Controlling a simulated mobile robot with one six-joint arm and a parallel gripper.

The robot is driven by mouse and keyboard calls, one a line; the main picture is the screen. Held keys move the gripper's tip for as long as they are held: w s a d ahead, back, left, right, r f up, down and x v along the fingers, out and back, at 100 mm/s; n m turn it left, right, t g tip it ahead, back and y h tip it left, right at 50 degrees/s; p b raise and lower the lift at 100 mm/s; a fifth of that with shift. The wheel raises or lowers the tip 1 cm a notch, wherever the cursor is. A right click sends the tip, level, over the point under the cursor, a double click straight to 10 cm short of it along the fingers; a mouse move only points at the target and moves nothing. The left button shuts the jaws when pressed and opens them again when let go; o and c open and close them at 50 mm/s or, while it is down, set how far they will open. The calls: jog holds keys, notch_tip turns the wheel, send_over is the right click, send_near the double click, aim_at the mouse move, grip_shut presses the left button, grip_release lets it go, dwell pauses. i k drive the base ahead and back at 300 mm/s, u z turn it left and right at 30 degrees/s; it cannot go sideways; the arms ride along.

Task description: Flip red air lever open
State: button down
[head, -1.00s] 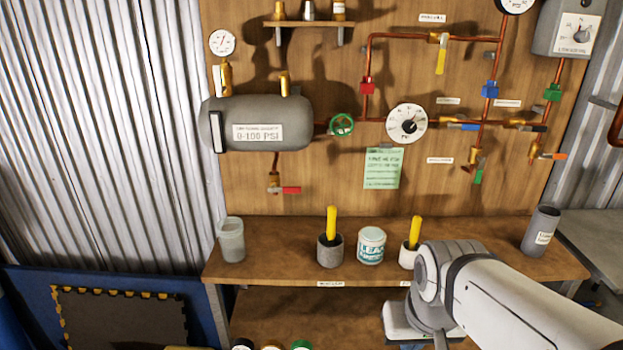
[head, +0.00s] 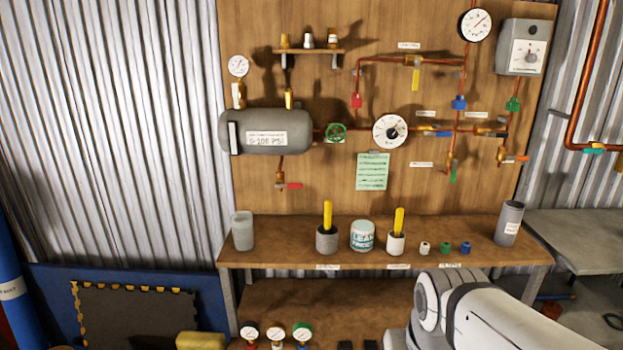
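A red lever (head: 293,186) sits on a small brass valve under the grey tank (head: 265,131), on the wooden panel. The lever points sideways to the right, across the line of the short vertical pipe above it. An orange-red lever (head: 516,158) on another valve is at the panel's right side. Only a white link of my arm shows at the lower right, in front of the bench. My gripper is out of view, so its state is hidden.
A workbench (head: 290,262) runs below the panel. It holds a grey cup (head: 243,231), two pots with yellow sticks, a white tub (head: 362,237), small fittings and a dark cylinder (head: 508,224). Several gauges and copper pipes cover the panel. The space directly below the red lever is clear.

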aim_at(279, 185)
jog(key=u, duration=0.15)
jog(key=i, duration=0.95)
jog(key=z, duration=0.1)
